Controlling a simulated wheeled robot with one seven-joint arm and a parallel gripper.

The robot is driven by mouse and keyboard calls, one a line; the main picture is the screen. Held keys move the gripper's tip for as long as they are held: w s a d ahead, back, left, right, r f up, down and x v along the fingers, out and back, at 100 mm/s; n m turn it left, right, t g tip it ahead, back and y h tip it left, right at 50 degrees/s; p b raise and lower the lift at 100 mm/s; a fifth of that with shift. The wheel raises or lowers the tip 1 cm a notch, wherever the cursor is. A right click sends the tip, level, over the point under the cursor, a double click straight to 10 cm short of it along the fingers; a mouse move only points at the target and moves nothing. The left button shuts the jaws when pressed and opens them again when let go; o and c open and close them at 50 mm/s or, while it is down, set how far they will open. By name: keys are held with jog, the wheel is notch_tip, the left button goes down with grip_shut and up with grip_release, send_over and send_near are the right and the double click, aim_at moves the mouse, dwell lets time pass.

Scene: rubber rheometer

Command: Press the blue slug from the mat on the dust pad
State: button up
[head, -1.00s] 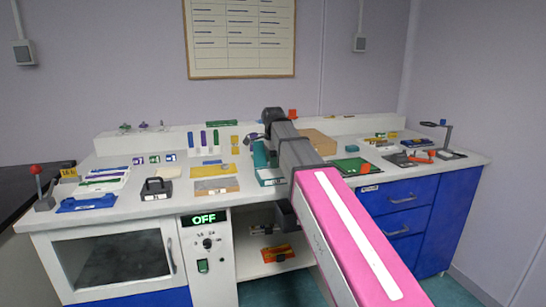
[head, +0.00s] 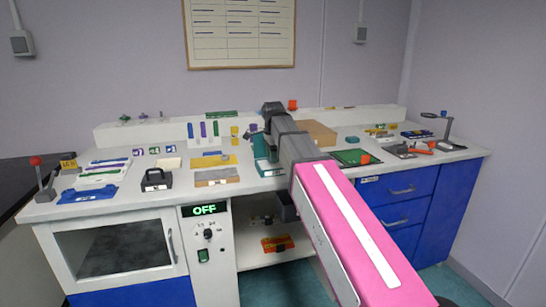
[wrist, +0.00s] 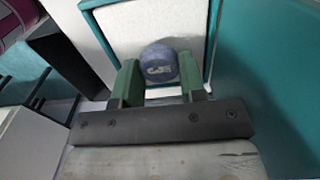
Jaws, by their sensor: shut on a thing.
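A dark blue round slug (wrist: 160,64) with a pale mark on its face is between the green fingertips of my gripper (wrist: 158,84) in the wrist view. My gripper is shut on it. A whitish panel with a teal border (wrist: 112,32) lies right beyond the slug; I cannot tell if it is the dust pad or if the slug touches it. In the head view my arm hides the gripper and the slug, near a teal unit (head: 264,167) at the bench's middle. A yellow mat (head: 228,160) lies left of it with a small bluish thing on it.
A grey-tan block (head: 216,177), a black-handled weight (head: 156,180) and a blue tray (head: 88,195) stand along the front left. A green mat (head: 350,157) and a cardboard-brown box (head: 317,132) are on the right. In the wrist view a teal wall (wrist: 270,80) stands close at right.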

jog(key=shift+f, duration=0.55)
dwell(1.6)
jog(key=shift+r, duration=3.5)
jog(key=shift+s, duration=0.1)
